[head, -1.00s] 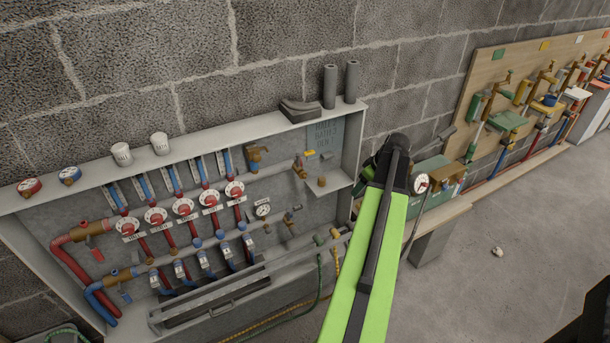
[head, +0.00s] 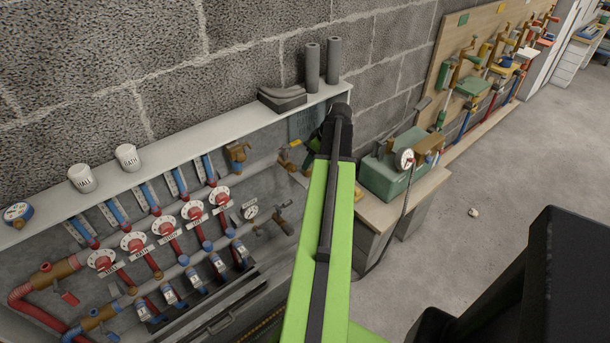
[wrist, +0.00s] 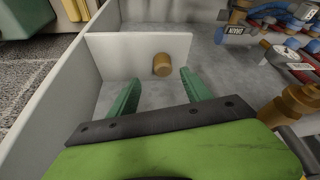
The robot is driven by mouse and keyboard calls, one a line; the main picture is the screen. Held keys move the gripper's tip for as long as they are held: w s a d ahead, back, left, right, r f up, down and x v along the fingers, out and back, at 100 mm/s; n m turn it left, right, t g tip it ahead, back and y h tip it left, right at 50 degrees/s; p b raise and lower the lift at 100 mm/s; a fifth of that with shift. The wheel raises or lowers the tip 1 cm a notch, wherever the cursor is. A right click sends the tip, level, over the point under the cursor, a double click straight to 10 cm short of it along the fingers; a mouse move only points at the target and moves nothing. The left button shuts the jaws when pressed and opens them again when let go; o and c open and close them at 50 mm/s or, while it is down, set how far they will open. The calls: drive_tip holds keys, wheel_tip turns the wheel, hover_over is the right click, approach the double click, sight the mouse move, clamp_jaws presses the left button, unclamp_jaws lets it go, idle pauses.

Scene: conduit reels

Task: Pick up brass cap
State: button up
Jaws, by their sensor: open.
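The brass cap (wrist: 162,65) shows in the wrist view as a small brown-gold cylinder. A gap is visible between the fingertips and the cap.
The cabinet's light side wall (wrist: 66,100) runs close along the left of my gripper. Brass and blue pipe fittings (wrist: 298,103) stand close on the right. A green box with a gauge (head: 390,180) sits on a bench right of the cabinet. Floor farther right is mostly clear.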

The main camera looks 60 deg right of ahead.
drive_tip(key=b+x, duration=0.5)
drive_tip(key=shift+s+a+f, duration=0.2)
drive_tip(key=shift+a, duration=0.05)
drive_tip(key=shift+r, duration=0.15)
drive_tip(key=shift+c, duration=0.5)
clamp_jaws()
